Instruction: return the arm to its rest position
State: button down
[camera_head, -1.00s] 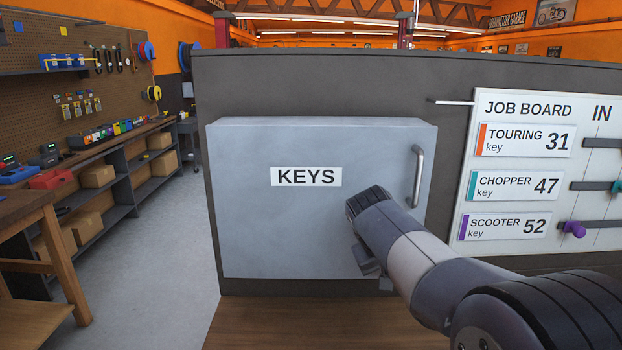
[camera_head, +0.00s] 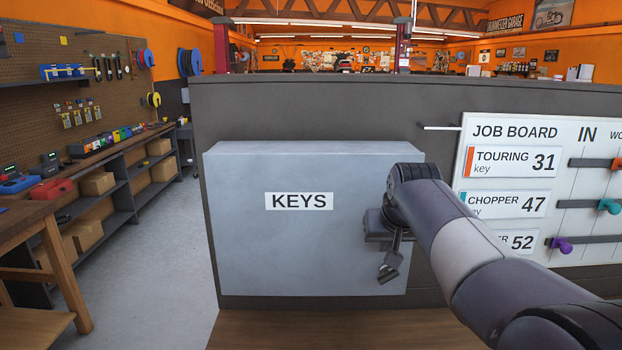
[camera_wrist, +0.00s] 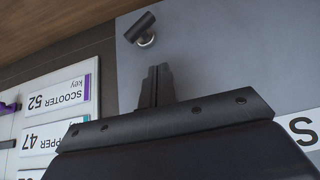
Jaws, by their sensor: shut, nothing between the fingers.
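My gripper (camera_head: 388,272) hangs in front of the lower right part of the grey KEYS cabinet (camera_head: 240,240). Its door is shut. In the wrist view my gripper (camera_wrist: 157,82) has its fingers together with nothing between them. A dark bar-shaped part with a bright round foot, seemingly the door handle (camera_wrist: 138,27), lies beyond the fingertips, apart from them. My arm reaches in from the lower right, bent down at the wrist.
The job board (camera_head: 515,132) stands right of the cabinet, with coloured keys on rails; my arm covers part of its lower labels. A thin white peg (camera_head: 440,128) sticks out beside it. A wooden surface (camera_head: 300,328) lies below. A workbench (camera_head: 25,235) stands at left, beyond open floor (camera_head: 165,260).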

aim_at(383, 275)
jog(key=shift+w+f, duration=0.25)
jog(key=shift+f, duration=0.25)
jog(key=shift+n+g+h, duration=0.4)
jog(key=shift+h, duration=0.3)
notch_tip(383, 275, down, 4)
jog(key=shift+s+a+f+b, duration=0.1)
jog(key=shift+f+b, duration=0.15)
jog(key=shift+b, duration=0.75)
jog(key=shift+f+h, duration=0.3)
jog(key=shift+f, duration=0.1)
jog(key=shift+s+b, duration=0.15)
jog(key=shift+b, duration=0.15)
jog(key=shift+f, duration=0.15)
